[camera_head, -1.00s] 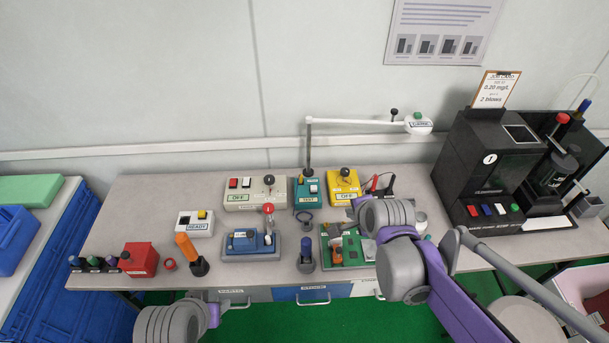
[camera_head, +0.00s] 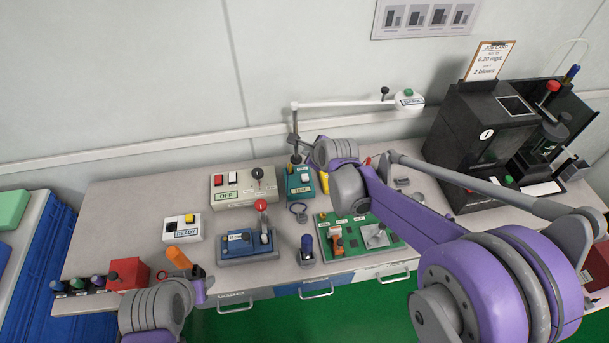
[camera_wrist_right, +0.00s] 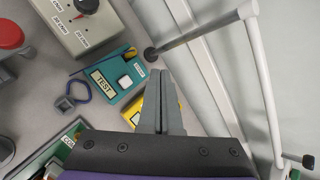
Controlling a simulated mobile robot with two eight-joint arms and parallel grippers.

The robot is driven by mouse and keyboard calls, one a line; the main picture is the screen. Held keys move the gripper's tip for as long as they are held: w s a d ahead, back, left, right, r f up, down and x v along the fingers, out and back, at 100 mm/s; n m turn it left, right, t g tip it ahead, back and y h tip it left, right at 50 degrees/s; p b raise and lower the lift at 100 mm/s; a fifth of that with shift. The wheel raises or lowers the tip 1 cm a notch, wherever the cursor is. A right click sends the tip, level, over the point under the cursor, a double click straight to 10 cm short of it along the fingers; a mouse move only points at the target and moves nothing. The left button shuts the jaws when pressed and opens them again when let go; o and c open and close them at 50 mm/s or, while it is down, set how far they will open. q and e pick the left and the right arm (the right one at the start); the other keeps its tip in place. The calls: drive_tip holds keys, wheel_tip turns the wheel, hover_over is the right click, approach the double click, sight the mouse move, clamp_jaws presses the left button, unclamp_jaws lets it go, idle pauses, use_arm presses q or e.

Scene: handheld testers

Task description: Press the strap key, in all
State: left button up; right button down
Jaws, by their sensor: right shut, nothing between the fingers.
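In the right wrist view the white key (camera_wrist_right: 125,81) is uncovered and looks unpressed. My right gripper (camera_wrist_right: 161,78) is shut and empty, its tips apart from the key on the picture's right.
A lamp post (camera_head: 295,122) rises close behind the teal tester. A grey OFF box (camera_head: 232,195) stands to its left, a yellow box (camera_wrist_right: 134,112) to its right. A blue tester (camera_head: 240,250) and green board (camera_head: 335,222) are in front. A black machine (camera_head: 465,150) stands right.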

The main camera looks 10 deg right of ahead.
drive_tip(key=shift+f, duration=0.15)
drive_tip(key=b, duration=0.5)
hover_over(305, 177)
drive_tip(key=f, duration=0.7)
drive_tip(key=shift+s+d+f, duration=0.3)
drive_tip(key=shift+s+f, duration=0.05)
drive_tip(key=shift+s, duration=0.05)
drive_tip(key=shift+f+b, duration=0.3)
drive_tip(key=shift+f, duration=0.15)
idle(0.6)
drive_tip(key=shift+f+b, duration=0.4)
drive_tip(key=shift+f+b, duration=0.4)
drive_tip(key=shift+f, duration=0.15)
idle(0.6)
drive_tip(key=shift+r, duration=0.1)
drive_tip(key=shift+r+p, duration=0.65)
drive_tip(key=shift+r, duration=0.2)
drive_tip(key=shift+r, duration=0.1)
